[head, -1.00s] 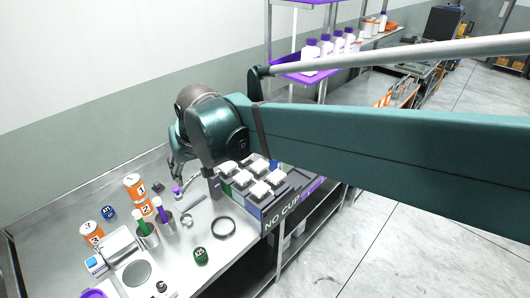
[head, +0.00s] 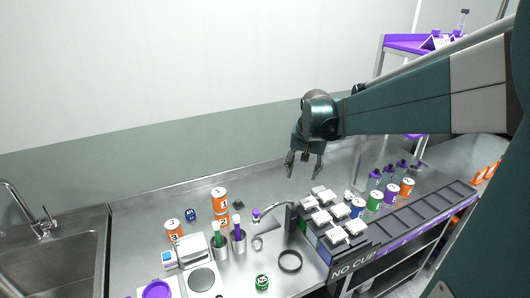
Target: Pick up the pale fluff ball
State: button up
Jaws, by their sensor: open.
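My gripper (head: 304,174) is open and empty, pointing down above the back of the metal bench. A small pale spot (head: 348,194) shows behind the white-topped blocks, to the right of and below my gripper in the picture. It is too small to tell if it is the pale fluff ball. I make out no other clear fluff ball.
White-topped blocks (head: 322,217) stand in a dark rack (head: 405,228) at the bench's right. Numbered cans (head: 375,201), orange cans (head: 219,200), steel cups (head: 238,243), a black ring (head: 290,261), a curved spout (head: 278,208) and a scale (head: 201,279) stand around. A sink (head: 62,262) is left.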

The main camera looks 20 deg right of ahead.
jog(key=w+d+f+m+g+p, duration=0.1)
jog(key=w+d+f+m, duration=0.2)
jog(key=d, duration=0.6)
jog(key=w+d+f+m+g, duration=0.1)
jog(key=w+d+f, duration=0.1)
jog(key=d+f, duration=0.45)
jog(key=m+g+y+p, duration=0.1)
jog(key=m+p, duration=0.1)
jog(key=m, duration=0.1)
send_over(349, 193)
jog(key=f, duration=0.9)
jog(key=shift+a, duration=0.4)
jog(key=shift+s+d+f, duration=0.1)
jog(key=shift+d+f, duration=0.2)
jog(key=shift+f, duration=0.05)
jog(key=shift+f+b, duration=0.3)
jog(key=shift+f, duration=1)
jog(key=shift+f, duration=2.6)
jog(key=c, duration=0.7)
